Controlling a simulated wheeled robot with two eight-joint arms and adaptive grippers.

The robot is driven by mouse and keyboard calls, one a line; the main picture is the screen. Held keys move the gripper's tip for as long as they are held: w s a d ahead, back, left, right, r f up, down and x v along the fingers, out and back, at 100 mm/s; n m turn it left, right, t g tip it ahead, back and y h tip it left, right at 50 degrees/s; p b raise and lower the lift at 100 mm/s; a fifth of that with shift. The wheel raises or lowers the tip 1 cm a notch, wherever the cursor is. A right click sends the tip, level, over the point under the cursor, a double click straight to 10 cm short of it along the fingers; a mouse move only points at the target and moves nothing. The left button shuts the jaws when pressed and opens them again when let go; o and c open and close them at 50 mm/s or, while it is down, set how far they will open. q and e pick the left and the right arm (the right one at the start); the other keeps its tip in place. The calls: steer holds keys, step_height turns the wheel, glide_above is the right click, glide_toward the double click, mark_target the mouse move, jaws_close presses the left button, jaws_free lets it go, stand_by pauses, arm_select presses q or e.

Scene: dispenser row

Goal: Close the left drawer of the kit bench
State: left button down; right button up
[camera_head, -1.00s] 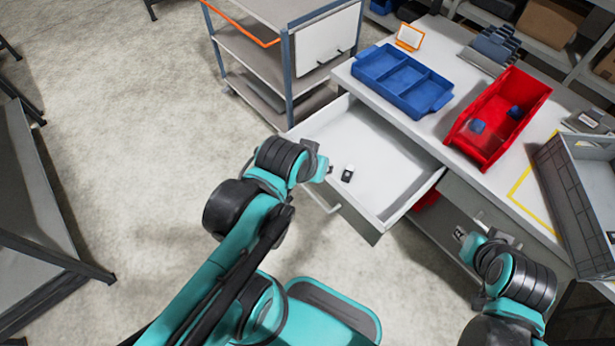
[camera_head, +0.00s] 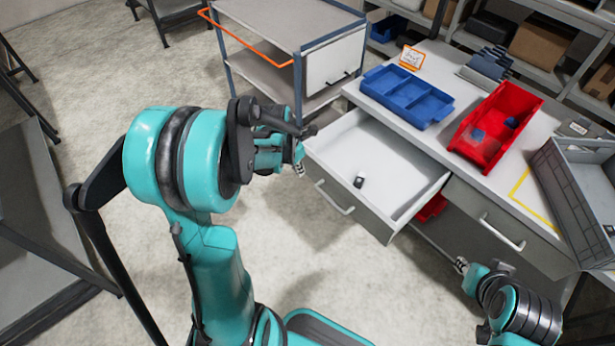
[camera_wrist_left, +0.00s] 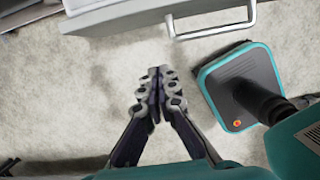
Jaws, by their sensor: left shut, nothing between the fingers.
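The left drawer (camera_head: 387,222) of the kit bench (camera_head: 440,143) is pulled well out, with a small black-and-white item (camera_head: 359,180) lying inside. Its front and bar handle (camera_head: 335,197) face me, and the handle also shows at the top of the left wrist view (camera_wrist_left: 215,30). My left gripper (camera_head: 299,168) is just left of the drawer's front corner. In the left wrist view its fingers (camera_wrist_left: 158,85) are together and empty, over the floor, apart from the handle. My right gripper (camera_head: 461,265) is low in front of the bench; its fingers are too small to judge.
A blue divided tray (camera_head: 447,107), a red bin (camera_head: 460,143) and a grey crate (camera_head: 570,190) stand on the bench top. A shut drawer (camera_head: 500,232) is right of the open one. A trolley (camera_head: 262,47) stands behind the drawer.

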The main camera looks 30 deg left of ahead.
arm_select(q)
steer(key=w+f+b, duration=0.1)
steer(key=w+f, duration=0.1)
steer(key=f, duration=0.1)
steer(key=w+d+f+b, duration=0.1)
steer(key=w+f+b, duration=0.1)
steer(key=f, duration=0.1)
steer(key=w+d+f+b, duration=0.1)
steer(key=w+f+b, duration=0.1)
steer(key=f, duration=0.1)
steer(key=shift+d+f, duration=0.1)
steer(key=shift+f, duration=0.1)
